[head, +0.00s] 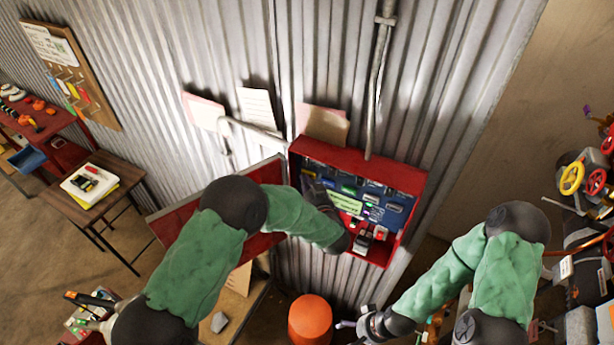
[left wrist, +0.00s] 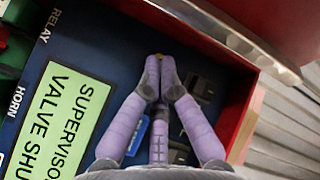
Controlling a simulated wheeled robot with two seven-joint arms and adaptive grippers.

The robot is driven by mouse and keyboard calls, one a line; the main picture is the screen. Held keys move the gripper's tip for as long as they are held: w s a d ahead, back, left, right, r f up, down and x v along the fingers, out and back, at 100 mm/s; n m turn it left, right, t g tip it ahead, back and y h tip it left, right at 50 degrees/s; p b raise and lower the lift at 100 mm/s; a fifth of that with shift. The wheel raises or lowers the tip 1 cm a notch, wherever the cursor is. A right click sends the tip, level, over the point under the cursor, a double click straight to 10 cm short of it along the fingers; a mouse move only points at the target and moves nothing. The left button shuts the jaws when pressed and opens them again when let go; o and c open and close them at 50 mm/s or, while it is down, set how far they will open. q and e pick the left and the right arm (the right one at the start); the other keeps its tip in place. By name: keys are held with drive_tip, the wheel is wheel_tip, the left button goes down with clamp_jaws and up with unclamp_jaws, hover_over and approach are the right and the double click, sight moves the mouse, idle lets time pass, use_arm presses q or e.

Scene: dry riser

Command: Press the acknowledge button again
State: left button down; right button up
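My left gripper (left wrist: 160,68) has its purple fingers drawn together, with nothing seen between the tips. They are over the dark blue alarm panel (left wrist: 95,50), beside the green display (left wrist: 65,120) reading "SUPERVISO… VALVE SHU…". Small dark switches or keys (left wrist: 205,88) lie beside the tips; contact cannot be told. In the head view the panel sits in an open red box (head: 300,150) on the wall, and my left wrist and hand cover part of its left side. I cannot pick out the acknowledge button.
The box's red door (head: 180,212) hangs open to the left, behind my left arm. An orange cylinder (head: 311,320) stands below the box. A wooden table (head: 130,190) is at left, and red and yellow valve wheels (head: 572,178) are at right. The box's red rim is close to the left fingers.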

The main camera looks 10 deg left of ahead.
use_arm(q)
drive_tip(key=shift+s, duration=0.1)
idle(0.4)
drive_tip(key=shift+s+a, duration=0.25)
drive_tip(key=shift+s, duration=0.5)
drive_tip(key=shift+s+a+p, duration=0.25)
drive_tip(key=shift+s+p, duration=0.05)
drive_tip(key=shift+s, duration=0.5)
drive_tip(key=shift+s+a+p, duration=0.25)
drive_tip(key=shift+s+a, duration=0.05)
drive_tip(key=shift+s, duration=0.5)
drive_tip(key=shift+s+a+p, duration=0.25)
drive_tip(key=shift+s+p, duration=0.05)
drive_tip(key=shift+s, duration=0.5)
